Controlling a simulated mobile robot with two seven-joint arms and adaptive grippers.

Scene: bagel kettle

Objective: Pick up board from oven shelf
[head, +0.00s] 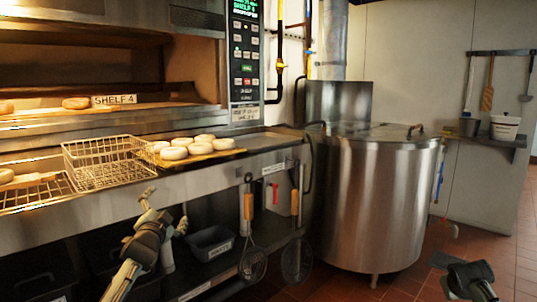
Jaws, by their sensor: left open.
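A third board (226,153) on the counter bears several pale bagels (174,153), right of a wire basket. My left gripper (164,208) is open and empty, in front of the counter's front edge and below the basket. My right gripper (446,254) is at the lower right, over the floor, far from the boards; its jaws are unclear.
A large steel kettle (373,195) stands to the right. Whisks and strainers (252,262) hang from the counter front. Dark bins (212,243) sit below. Tiled floor (507,245) is clear at right.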

